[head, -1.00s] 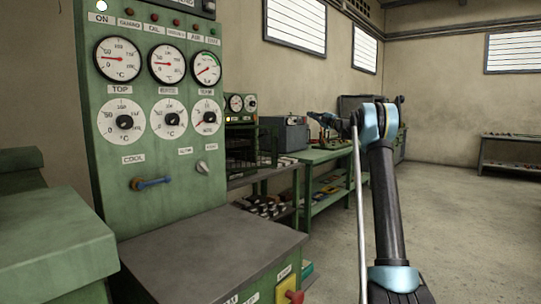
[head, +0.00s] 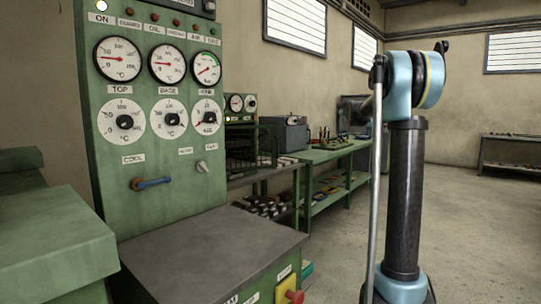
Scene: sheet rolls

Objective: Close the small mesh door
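A dark wire-mesh frame (head: 267,146) stands at the front of a small green machine on the bench behind the control panel. It may be the small mesh door. It is small and dark, and I cannot tell its hinge side or how far it stands open. My arm rises at the right of the head view, with its blue joint at the top. My gripper does not show; it appears to be hidden behind the arm or out of frame.
A green control panel (head: 160,110) with gauges and knobs fills the left. A grey-topped green cabinet (head: 210,250) stands before it, with a red knob on its front. A green bench (head: 325,153) runs behind. Open floor (head: 470,230) lies at right.

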